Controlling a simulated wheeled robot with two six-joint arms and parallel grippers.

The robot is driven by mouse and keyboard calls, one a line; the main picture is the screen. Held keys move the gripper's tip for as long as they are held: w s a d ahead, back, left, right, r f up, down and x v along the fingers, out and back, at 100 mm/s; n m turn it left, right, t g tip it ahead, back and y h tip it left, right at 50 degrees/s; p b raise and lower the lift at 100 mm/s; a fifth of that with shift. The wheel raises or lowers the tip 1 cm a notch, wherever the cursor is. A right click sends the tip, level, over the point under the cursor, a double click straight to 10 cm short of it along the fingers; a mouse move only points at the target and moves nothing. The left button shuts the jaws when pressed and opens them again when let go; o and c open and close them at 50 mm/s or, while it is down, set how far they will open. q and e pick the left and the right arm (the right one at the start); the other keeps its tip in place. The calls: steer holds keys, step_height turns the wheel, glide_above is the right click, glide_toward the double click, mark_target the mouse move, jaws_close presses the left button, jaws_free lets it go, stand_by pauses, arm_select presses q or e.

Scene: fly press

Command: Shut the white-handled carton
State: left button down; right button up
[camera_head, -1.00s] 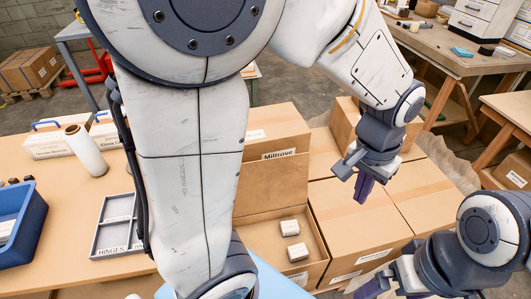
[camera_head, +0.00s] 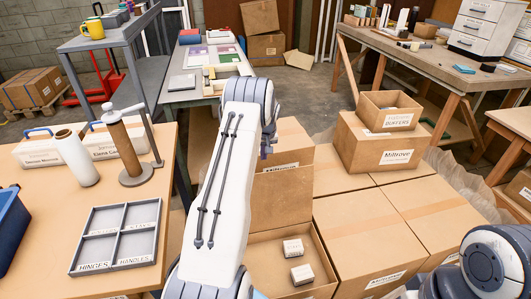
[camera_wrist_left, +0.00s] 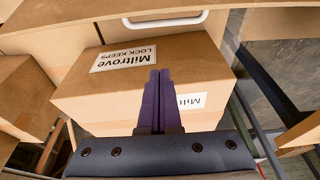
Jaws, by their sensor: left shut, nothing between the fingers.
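An open brown carton (camera_head: 258,246) stands at the lower middle of the head view, its lid (camera_head: 282,203) raised upright at the back. Two small white-labelled boxes (camera_head: 293,247) lie inside. In the left wrist view a white handle (camera_wrist_left: 165,22) shows on a brown panel at the top; I cannot tell for sure that this panel is the lid. My left gripper (camera_wrist_left: 159,78) is shut and empty, in front of a Miltrove lock keeps carton. In the head view my left forearm hides most of it. My right gripper is out of view.
A Miltrove carton (camera_head: 280,155) stands behind the raised lid. Closed cartons (camera_head: 360,240) fill the right side, with a stacked carton (camera_head: 386,153) and an open Buffers box (camera_head: 391,119) on top. A grey divided tray (camera_head: 118,237) lies on the left table (camera_head: 40,190).

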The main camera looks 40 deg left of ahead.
arm_select(q)
steer(key=shift+s+d+f+p, duration=0.3)
steer(key=shift+d+f+p, duration=0.1)
steer(key=shift+f, duration=0.45)
steer(key=shift+s+d+f+p, duration=0.25)
steer(key=shift+f+p, duration=0.15)
steer(key=shift+f, duration=0.5)
steer(key=shift+s+d+f+p, duration=0.3)
steer(key=shift+d+f+p, duration=0.1)
steer(key=shift+f, duration=0.45)
